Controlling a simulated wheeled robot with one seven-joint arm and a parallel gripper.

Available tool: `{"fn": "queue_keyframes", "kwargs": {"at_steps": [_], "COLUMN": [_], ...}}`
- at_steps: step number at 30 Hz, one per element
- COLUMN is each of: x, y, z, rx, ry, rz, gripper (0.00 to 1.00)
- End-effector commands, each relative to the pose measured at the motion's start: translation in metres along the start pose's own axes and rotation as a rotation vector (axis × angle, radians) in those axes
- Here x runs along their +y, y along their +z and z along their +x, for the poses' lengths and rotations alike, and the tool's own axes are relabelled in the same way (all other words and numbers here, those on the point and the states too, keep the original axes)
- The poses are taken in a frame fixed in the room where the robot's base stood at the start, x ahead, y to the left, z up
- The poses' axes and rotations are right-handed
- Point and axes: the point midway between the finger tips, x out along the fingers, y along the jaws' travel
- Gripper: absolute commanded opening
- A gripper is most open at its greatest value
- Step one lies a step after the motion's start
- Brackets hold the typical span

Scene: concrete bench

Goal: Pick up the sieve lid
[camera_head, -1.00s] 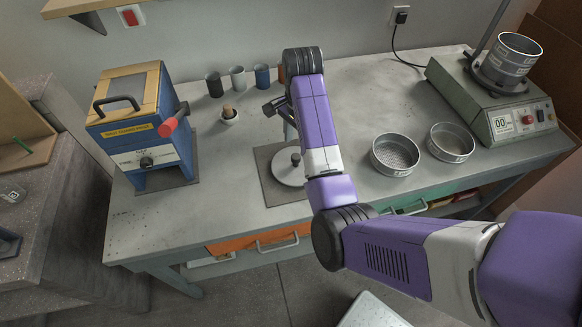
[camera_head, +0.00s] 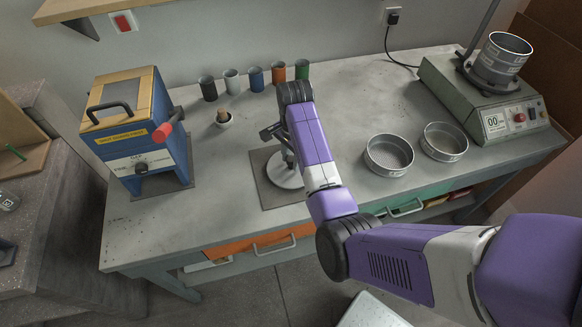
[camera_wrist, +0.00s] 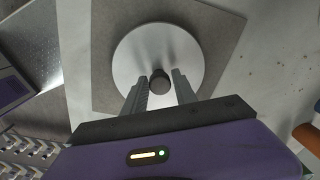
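The sieve lid (camera_head: 287,179) is a pale round metal disc with a dark knob. It lies flat on a grey square mat (camera_head: 274,195) on the bench, partly hidden by my arm. In the wrist view the lid (camera_wrist: 150,38) fills the upper middle, with its knob (camera_wrist: 160,82) towards me. My gripper (camera_wrist: 161,75) is open, with one finger on each side of the knob and a gap visible on both sides. In the head view my gripper (camera_head: 288,157) is low over the lid. I cannot tell whether the fingertips touch the disc.
Two open sieves (camera_head: 390,170) (camera_head: 437,156) stand right of my arm. A sieve shaker (camera_head: 485,115) carries stacked sieves at the right. A blue machine (camera_head: 150,150) stands left. Bare bench lies between the mat and blue machine.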

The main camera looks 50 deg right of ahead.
Motion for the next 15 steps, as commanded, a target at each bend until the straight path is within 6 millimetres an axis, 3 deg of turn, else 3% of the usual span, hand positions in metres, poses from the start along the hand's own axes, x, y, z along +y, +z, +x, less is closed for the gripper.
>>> {"fn": "queue_keyframes", "kwargs": {"at_steps": [1,4,5,15], "x": [-0.0001,-0.0001,-0.0001,-0.0006], "y": [0.0,0.0,-0.0001,-0.0001], "z": [-0.0001,-0.0002,-0.0003,-0.0013], "rx": [0.0,0.0,0.0,0.001], "ry": [0.0,0.0,0.0,-0.001], "rz": [0.0,0.0,0.0,0.0], "gripper": [0.22,0.02,0.0,0.0]}}
